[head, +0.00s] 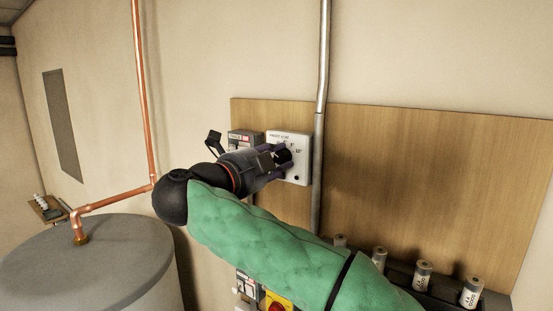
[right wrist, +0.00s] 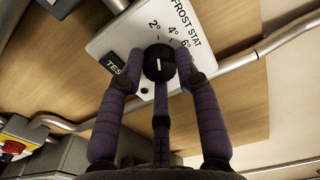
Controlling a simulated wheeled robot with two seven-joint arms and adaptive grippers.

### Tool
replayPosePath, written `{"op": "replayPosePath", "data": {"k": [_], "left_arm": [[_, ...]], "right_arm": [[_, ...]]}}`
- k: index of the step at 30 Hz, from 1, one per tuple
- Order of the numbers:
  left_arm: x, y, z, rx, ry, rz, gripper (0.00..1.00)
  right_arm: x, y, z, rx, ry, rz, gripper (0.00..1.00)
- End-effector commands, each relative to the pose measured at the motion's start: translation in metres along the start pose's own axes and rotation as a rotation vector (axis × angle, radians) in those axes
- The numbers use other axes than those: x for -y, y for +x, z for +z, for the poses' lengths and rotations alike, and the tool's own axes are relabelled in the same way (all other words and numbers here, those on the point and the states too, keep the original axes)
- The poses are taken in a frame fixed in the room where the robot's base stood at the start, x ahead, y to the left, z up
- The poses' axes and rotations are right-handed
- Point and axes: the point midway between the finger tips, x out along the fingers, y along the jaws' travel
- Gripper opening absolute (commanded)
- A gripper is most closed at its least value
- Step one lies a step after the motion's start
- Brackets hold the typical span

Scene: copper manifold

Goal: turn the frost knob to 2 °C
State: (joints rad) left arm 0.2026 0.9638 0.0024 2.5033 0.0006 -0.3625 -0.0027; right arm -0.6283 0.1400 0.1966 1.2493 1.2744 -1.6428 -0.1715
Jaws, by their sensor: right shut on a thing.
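The frost stat is a white plate (head: 302,172) on the wooden board, also in the right wrist view (right wrist: 118,37). Its black round knob (right wrist: 159,63) has a white line, with 2°, 4° and 6° printed around it. In the right wrist view the line runs nearly straight up the picture, towards the 2° side; I cannot tell the exact setting. My right gripper (head: 281,158) is at the plate, shut on the knob, with purple fingers (right wrist: 160,72) on either side of it. In the head view the gripper hides much of the dial. My left gripper is not in view.
A grey metal conduit (head: 318,130) runs vertically close right of the plate. A grey box (head: 240,139) is close left. White cylinders (head: 423,275) stand below right. A yellow and red switch (head: 276,305) is below. A grey tank (head: 90,262) stands left.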

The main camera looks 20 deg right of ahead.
Motion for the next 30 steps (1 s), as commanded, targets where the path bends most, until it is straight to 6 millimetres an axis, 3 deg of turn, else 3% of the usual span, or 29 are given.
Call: {"op": "replayPosePath", "data": {"k": [17, 18, 20, 30], "left_arm": [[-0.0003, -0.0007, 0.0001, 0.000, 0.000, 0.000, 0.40], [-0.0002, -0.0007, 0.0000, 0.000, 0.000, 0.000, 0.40], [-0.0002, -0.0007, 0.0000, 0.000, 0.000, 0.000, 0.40], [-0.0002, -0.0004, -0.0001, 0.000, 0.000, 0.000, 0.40]], "right_arm": [[0.0037, 0.0000, 0.0006, 0.005, -0.028, -0.010, 0.01], [0.0037, 0.0000, 0.0007, 0.005, -0.028, -0.010, 0.39], [0.0034, -0.0001, 0.0007, 0.005, -0.029, -0.009, 0.56], [0.0009, -0.0008, 0.0008, 0.002, -0.031, -0.005, 0.57]]}}
